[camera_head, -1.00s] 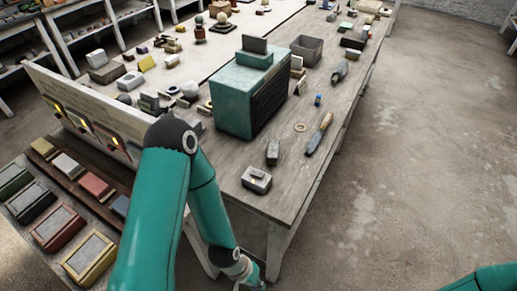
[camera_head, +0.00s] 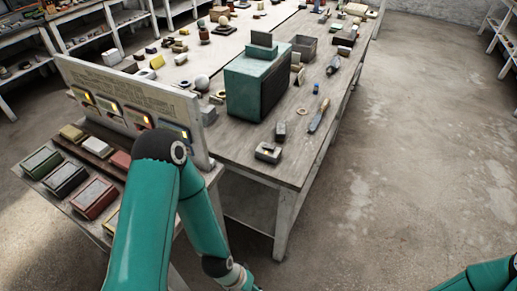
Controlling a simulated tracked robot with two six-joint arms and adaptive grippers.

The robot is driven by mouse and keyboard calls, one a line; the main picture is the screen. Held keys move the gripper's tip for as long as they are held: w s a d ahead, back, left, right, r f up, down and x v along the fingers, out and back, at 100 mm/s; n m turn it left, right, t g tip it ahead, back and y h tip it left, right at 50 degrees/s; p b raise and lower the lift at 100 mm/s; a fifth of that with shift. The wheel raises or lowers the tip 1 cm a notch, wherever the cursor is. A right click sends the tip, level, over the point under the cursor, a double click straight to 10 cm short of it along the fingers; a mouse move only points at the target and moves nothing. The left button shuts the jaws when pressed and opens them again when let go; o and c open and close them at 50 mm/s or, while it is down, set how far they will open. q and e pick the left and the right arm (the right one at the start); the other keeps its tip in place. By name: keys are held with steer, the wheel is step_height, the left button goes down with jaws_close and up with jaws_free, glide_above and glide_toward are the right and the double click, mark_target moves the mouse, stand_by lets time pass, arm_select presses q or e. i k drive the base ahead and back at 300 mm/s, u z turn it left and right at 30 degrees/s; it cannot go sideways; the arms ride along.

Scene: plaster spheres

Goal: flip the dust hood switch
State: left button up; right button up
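A small grey box with a darker top part (camera_head: 268,152), which looks like the dust hood switch, sits on the near end of the wooden workbench. Which way its switch is set is too small to tell. Behind it stands a teal box with a dark slatted side (camera_head: 257,85), apparently the dust hood. My teal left arm bends down in front of the bench, and its wrist reaches the bottom edge, left of and below the switch box. My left gripper is cut off there. Only a bit of my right arm shows at bottom right; its gripper is out of view.
On the workbench (camera_head: 300,165) lie a dark block (camera_head: 280,131), a blue-bladed tool with a wooden handle (camera_head: 319,115) and a ring (camera_head: 303,111). At left, a panel with lit frames (camera_head: 138,100) stands behind coloured boxes. The floor at right is clear.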

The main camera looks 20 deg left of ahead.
mark_target(267, 146)
steer(key=u, duration=0.15)
steer(key=i, duration=1.1)
steer(key=z, duration=0.15)
